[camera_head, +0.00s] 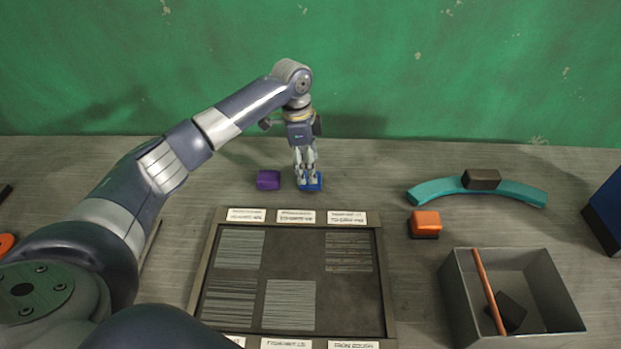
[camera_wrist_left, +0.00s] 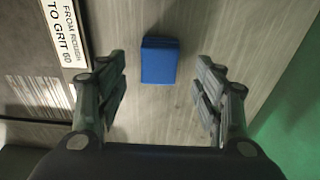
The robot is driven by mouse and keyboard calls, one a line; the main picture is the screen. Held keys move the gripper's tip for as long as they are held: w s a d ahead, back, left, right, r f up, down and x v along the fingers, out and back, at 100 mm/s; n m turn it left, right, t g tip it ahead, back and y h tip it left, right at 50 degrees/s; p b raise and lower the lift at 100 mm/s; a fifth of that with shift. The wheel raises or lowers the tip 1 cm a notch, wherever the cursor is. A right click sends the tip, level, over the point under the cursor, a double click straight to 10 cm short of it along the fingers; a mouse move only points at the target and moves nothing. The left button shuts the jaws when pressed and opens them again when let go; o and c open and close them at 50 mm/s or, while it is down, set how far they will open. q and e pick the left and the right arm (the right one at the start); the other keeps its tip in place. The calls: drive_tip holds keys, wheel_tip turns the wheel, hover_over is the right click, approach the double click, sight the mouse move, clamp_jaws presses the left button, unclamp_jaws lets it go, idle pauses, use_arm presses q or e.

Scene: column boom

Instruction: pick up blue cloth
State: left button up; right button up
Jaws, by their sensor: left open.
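The blue cloth (camera_head: 312,186) is a small folded block lying on the grey table behind the labelled board. My left gripper (camera_head: 308,180) is directly above it, pointing down, and partly hides it in the head view. In the left wrist view the blue cloth (camera_wrist_left: 160,60) lies between and beyond the fingers of my left gripper (camera_wrist_left: 160,95). The fingers are spread apart and nothing is between them; no contact with the cloth shows. My right gripper is not in view.
A purple block (camera_head: 268,180) lies just left of the blue cloth. The labelled board (camera_head: 375,275) is in front. An orange-topped block (camera_head: 425,223), a teal curved piece (camera_head: 520,193) and a grey bin (camera_head: 562,300) are to the right. A green wall (camera_head: 450,70) stands behind.

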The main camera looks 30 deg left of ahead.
use_arm(q)
drive_tip(key=f, duration=0.3)
drive_tip(key=shift+w+d+f+p, duration=0.15)
drive_tip(key=shift+d+f+p, duration=0.15)
drive_tip(key=shift+d+f, duration=0.05)
drive_tip(key=c, duration=1.1)
drive_tip(key=shift+c, duration=0.2)
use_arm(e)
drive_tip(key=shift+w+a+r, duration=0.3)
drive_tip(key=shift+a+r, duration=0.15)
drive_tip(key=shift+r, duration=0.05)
use_arm(q)
drive_tip(key=shift+r, duration=0.15)
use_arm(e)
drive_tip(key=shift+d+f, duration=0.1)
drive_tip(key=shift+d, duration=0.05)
